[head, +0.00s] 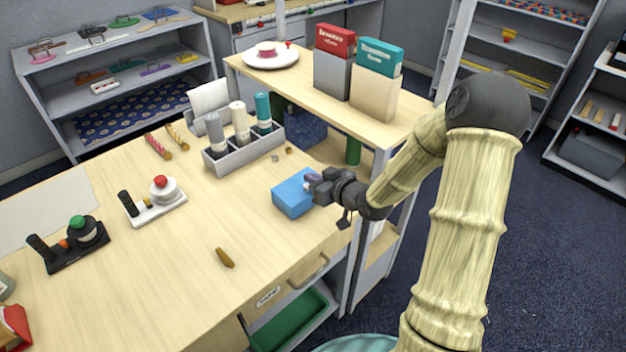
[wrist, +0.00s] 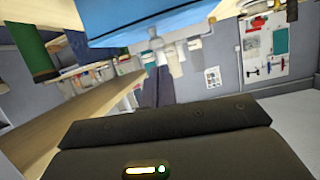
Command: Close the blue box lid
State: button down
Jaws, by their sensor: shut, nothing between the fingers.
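The blue box (head: 291,196) sits near the right edge of the wooden table. Its top looks flat and light blue in the head view; I cannot tell whether a gap remains under the lid. My gripper (head: 311,181) is shut and empty at the box's right side, its tips at the upper edge and covering part of it. I cannot tell whether they touch it. In the wrist view the blue box (wrist: 150,14) fills the top middle, above the dark body of my gripper; the fingertips are hard to make out there.
A grey holder (head: 245,150) with several bottles stands behind the box. A brown piece (head: 225,257) lies on the table in front. A higher wooden shelf (head: 300,82) with a red box (head: 335,40) and a teal box (head: 379,57) stands behind.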

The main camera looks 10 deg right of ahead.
jog(key=s+d+b, duration=0.1)
jog(key=s+d, duration=0.4)
jog(key=s, duration=0.3)
jog(key=shift+f, duration=0.4)
jog(key=s+a+r+m+g+h+p, duration=0.1)
jog(key=s+r+m+g+h+p, duration=0.4)
jog(key=s+r+g, duration=0.4)
jog(key=s+h+p, duration=0.1)
jog(key=s+h, duration=0.1)
jog(key=s, duration=0.4)
